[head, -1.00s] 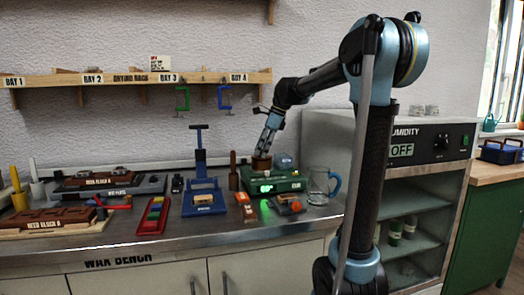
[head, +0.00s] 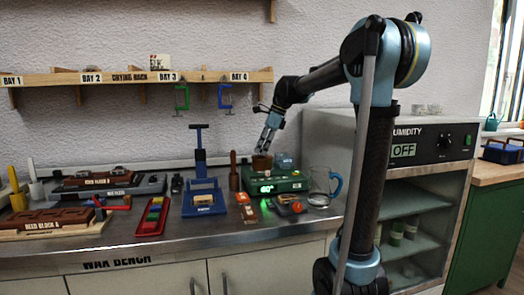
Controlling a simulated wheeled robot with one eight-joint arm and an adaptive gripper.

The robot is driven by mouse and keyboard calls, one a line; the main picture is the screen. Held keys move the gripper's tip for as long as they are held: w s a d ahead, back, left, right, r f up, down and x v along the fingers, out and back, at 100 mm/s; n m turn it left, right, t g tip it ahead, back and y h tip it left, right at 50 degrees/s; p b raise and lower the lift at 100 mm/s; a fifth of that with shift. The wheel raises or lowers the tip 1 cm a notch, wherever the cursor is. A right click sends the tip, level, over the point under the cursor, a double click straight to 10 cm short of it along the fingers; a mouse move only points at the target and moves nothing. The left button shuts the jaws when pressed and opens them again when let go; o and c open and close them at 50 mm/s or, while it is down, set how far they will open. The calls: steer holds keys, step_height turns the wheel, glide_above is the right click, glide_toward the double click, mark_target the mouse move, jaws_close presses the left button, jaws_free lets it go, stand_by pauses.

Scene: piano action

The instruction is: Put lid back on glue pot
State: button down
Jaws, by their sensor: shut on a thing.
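My gripper (head: 264,150) points down over the green warmer (head: 278,181), which has a lit display. It is shut on a small brown piece (head: 261,162) at the warmer's back left. At this size I cannot tell whether the brown piece is the glue pot, its lid, or both together. A bluish piece (head: 285,160) stands just right of it, at the back of the warmer. The fingertips and their contact are too small to see clearly.
A glass mug (head: 321,185) stands right of the warmer. A blue press (head: 201,180) and a dark-brown upright tool (head: 233,170) stand to its left. Small orange and red items lie in front. The humidity cabinet (head: 410,185) is to the right.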

steer(key=shift+r, duration=0.4)
stand_by(0.3)
steer(key=shift+f, duration=0.2)
stand_by(0.9)
steer(key=c, duration=1.4)
jaws_free()
steer(key=shift+o, duration=0.6)
steer(key=o, duration=0.4)
steer(key=shift+r, duration=0.1)
steer(key=shift+r, duration=3.45)
steer(key=shift+c, duration=0.6)
